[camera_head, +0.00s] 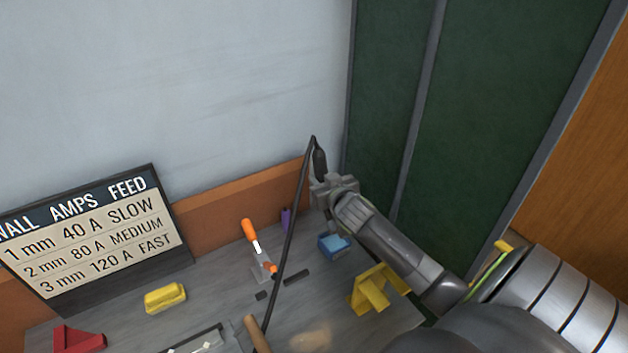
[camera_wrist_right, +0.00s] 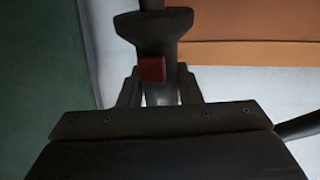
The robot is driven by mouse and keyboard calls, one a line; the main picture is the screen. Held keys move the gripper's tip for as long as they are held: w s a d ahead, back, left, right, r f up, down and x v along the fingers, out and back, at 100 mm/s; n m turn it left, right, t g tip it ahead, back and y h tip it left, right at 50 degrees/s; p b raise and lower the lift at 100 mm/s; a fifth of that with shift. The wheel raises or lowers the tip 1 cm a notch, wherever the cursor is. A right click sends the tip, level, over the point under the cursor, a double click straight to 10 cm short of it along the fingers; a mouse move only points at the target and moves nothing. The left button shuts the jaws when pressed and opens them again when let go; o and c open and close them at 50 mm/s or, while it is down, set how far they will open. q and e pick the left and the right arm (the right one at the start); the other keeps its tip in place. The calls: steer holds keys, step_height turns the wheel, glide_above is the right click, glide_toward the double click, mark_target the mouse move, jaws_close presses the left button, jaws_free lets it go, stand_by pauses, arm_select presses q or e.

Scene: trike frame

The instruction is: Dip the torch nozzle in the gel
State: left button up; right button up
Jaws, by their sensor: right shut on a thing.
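My right gripper (camera_head: 324,186) is shut on the black welding torch (camera_head: 319,162), raised above the back right of the bench. Its black cable (camera_head: 292,220) rises to a bend and then hangs down to the bench. In the right wrist view the torch body (camera_wrist_right: 155,27) with a red trigger (camera_wrist_right: 152,69) sits between my fingers (camera_wrist_right: 158,90). The nozzle tip cannot be made out. A small blue container (camera_head: 334,247) stands on the bench below the gripper; it may be the gel, but its contents are not clear. My left gripper is not in view.
A yellow stand (camera_head: 374,290) is near the right bench edge. A yellow block (camera_head: 165,298), red block (camera_head: 78,340) and sign (camera_head: 95,232) are further left.

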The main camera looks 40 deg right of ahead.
steer(key=shift+f+b, duration=0.3)
steer(key=shift+f, duration=0.15)
step_height(320, 180, down, 4)
steer(key=b, duration=0.3)
steer(key=shift+w+r, duration=0.1)
steer(key=shift+r, duration=0.15)
steer(key=shift+s+a+f+b, duration=0.1)
steer(key=shift+s+f+b, duration=0.1)
steer(key=shift+f+b, duration=0.35)
steer(key=shift+w+r, duration=0.1)
steer(key=shift+w, duration=0.3)
